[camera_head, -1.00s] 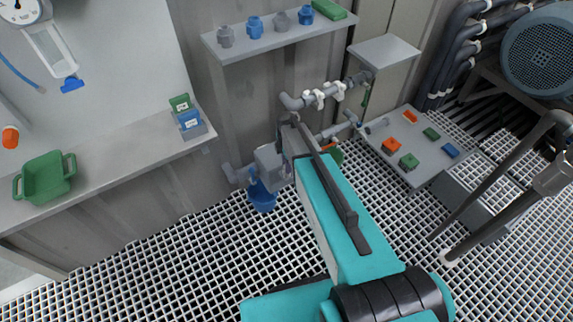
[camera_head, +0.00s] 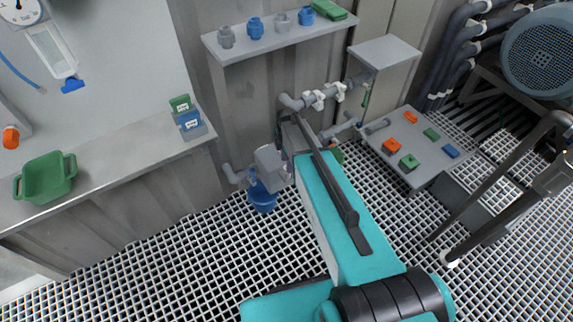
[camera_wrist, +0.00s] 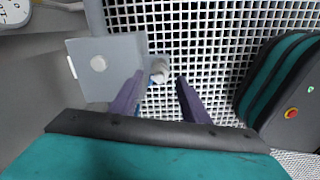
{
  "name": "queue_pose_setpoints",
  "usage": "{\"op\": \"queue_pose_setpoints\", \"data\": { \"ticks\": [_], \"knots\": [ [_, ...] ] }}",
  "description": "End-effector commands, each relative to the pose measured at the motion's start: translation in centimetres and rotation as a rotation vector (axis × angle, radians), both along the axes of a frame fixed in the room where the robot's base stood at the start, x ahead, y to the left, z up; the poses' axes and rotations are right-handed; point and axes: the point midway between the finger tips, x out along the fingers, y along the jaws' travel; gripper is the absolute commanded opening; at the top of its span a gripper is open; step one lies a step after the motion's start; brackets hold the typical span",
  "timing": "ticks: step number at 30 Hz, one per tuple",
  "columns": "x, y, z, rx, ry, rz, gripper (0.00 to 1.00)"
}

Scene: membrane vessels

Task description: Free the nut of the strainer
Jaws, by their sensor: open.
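In the wrist view my gripper (camera_wrist: 160,78) is open, with one purple finger on each side and nothing clasped. A small pale grey rounded piece (camera_wrist: 160,68) shows between and just beyond the fingertips; I cannot tell whether it is the strainer's nut. A bit of blue shows below it. In the head view, grey pipework with white valve handles (camera_head: 320,98) runs along the wall behind my arm. A lower grey pipe end (camera_head: 234,174) shows left of my wrist. My arm hides the area between, and I cannot make out the strainer or its nut clearly there.
A blue bucket (camera_head: 262,198) stands on the floor grating below my wrist. A grey box-like block (camera_wrist: 108,66) lies close left of the fingers. A low grey table (camera_head: 418,150) with coloured blocks stands to the right. A shelf (camera_head: 280,38) is above the pipes.

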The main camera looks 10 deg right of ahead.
Motion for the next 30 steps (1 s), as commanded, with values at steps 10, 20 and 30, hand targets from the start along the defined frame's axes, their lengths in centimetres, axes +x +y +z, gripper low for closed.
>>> {"op": "queue_pose_setpoints", "data": {
  "ticks": [10,20,30],
  "knots": [
    [-0.1,0.0,5.3,0.0,-0.002,0.0,0.42],
    [0.0,0.0,9.7,0.001,-0.001,0.0,0.42],
    [-0.1,0.0,11.3,0.001,0.0,0.0,0.42]
  ]
}}
